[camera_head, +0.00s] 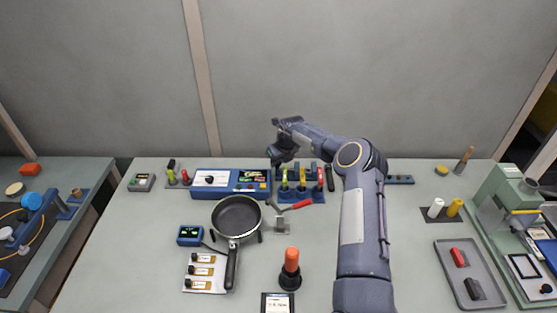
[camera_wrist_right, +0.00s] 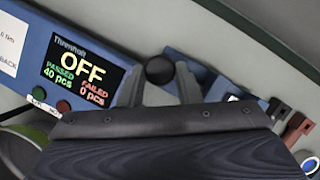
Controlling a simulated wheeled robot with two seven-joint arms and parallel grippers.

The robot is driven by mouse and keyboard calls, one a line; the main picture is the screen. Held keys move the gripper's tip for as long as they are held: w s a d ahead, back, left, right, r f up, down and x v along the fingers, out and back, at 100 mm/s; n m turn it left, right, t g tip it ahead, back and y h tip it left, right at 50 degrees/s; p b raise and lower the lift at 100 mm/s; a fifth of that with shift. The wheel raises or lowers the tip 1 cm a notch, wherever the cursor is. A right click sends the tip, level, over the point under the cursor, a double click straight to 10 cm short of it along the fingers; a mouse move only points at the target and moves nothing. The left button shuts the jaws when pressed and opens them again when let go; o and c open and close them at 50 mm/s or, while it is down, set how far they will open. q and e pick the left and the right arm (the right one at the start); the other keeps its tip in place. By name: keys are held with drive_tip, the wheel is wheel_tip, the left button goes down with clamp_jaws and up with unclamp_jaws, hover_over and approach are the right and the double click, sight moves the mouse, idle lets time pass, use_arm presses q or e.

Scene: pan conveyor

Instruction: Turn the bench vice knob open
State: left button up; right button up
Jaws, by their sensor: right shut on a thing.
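My right gripper (camera_head: 283,153) is over the back of the table, above the left end of the blue tool rack (camera_head: 300,196). In the right wrist view the fingers (camera_wrist_right: 160,82) are closed around a dark, round-ended thing (camera_wrist_right: 159,70), seen end-on. I cannot tell whether this is a knob or a tool handle; its lower part is hidden. I cannot clearly make out a bench vice. A small grey bracket (camera_head: 282,225) stands below the rack, near a red-handled tool (camera_head: 301,204). My left gripper is not in view.
A blue control box (camera_head: 215,190) left of the rack reads OFF on its display (camera_wrist_right: 82,72). A black pan (camera_head: 237,214), an orange-topped black stand (camera_head: 291,262) and a grey tray (camera_head: 445,243) are in front. A green machine (camera_head: 500,184) stands at right.

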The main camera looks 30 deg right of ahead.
drive_tip(key=shift+d+n+y, duration=0.1)
drive_tip(key=shift+n+y, duration=0.3)
drive_tip(key=shift+n, duration=1.1)
drive_tip(key=shift+w+d+n+g+y+b, duration=0.15)
drive_tip(key=shift+n+y+b, duration=0.25)
drive_tip(key=shift+n, duration=0.55)
drive_tip(key=shift+s+d+n+g+y+b, duration=0.15)
drive_tip(key=shift+n+y, duration=0.35)
drive_tip(key=shift+n, duration=0.45)
drive_tip(key=shift+w, duration=0.1)
drive_tip(key=o, duration=1)
drive_tip(key=shift+a, duration=0.1)
drive_tip(key=shift+c, duration=0.2)
drive_tip(key=b+v, duration=0.1)
drive_tip(key=v, duration=0.7)
drive_tip(key=shift+b, duration=0.4)
drive_tip(key=shift+w, duration=0.1)
